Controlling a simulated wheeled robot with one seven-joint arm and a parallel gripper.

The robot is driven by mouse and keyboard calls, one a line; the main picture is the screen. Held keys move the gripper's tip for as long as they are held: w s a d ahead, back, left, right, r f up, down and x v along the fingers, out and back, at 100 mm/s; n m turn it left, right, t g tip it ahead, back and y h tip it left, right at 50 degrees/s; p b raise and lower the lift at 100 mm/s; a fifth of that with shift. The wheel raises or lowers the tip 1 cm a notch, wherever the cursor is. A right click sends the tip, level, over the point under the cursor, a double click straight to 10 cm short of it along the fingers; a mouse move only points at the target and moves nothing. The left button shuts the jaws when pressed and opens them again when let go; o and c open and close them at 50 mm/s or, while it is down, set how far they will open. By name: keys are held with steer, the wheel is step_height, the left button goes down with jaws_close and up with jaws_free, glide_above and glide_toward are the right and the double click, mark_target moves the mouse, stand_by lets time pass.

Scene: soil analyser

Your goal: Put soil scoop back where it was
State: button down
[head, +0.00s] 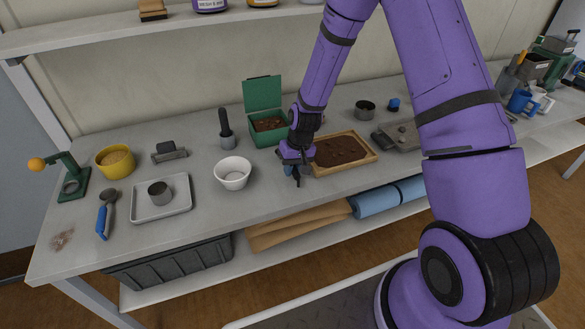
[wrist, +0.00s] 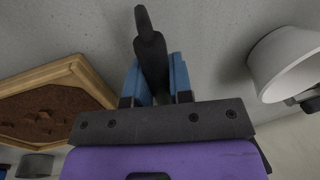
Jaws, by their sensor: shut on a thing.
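My gripper (head: 297,168) is in front of the green box, between the white bowl and the wooden soil tray, low over the table. In the wrist view its blue fingers (wrist: 158,80) are shut on a dark, slim tool (wrist: 150,42), which seems to be the soil scoop. Its rounded dark end points away from the gripper; a scoop bowl cannot be made out. In the head view only a small dark tip shows below the fingers. The wooden tray (head: 374,152) holds brown soil and lies right of the gripper. The green box (head: 263,92) has its lid up and holds soil.
The white bowl (head: 233,172) stands left of the gripper. Further left are a metal tray (head: 178,207) with a cup, a blue-handled tool (head: 102,220) and a yellow pot (head: 113,167). Grey table is clear in front of the gripper. A shelf runs overhead at the back.

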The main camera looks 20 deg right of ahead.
steer(key=shift+f, duration=0.55)
steer(key=c, duration=0.9)
jaws_free()
steer(key=shift+c, duration=0.2)
steer(key=shift+r, duration=0.15)
step_height(320, 180, up, 10)
steer(key=d, duration=0.2)
steer(key=shift+r, duration=0.25)
steer(key=s+d+r+t+h, duration=0.1)
steer(key=s+r, duration=0.4)
steer(key=r, duration=0.6)
steer(key=s+d+r+t+h, duration=0.15)
steer(key=s+r, duration=0.35)
steer(key=r, duration=0.6)
steer(key=s+d+r+t, duration=0.1)
steer(key=s+r, duration=0.4)
steer(key=s, duration=0.4)
steer(key=s+d+r+t, duration=0.1)
steer(key=s+r, duration=0.4)
steer(key=s, duration=0.5)
steer(key=shift+d, duration=0.2)
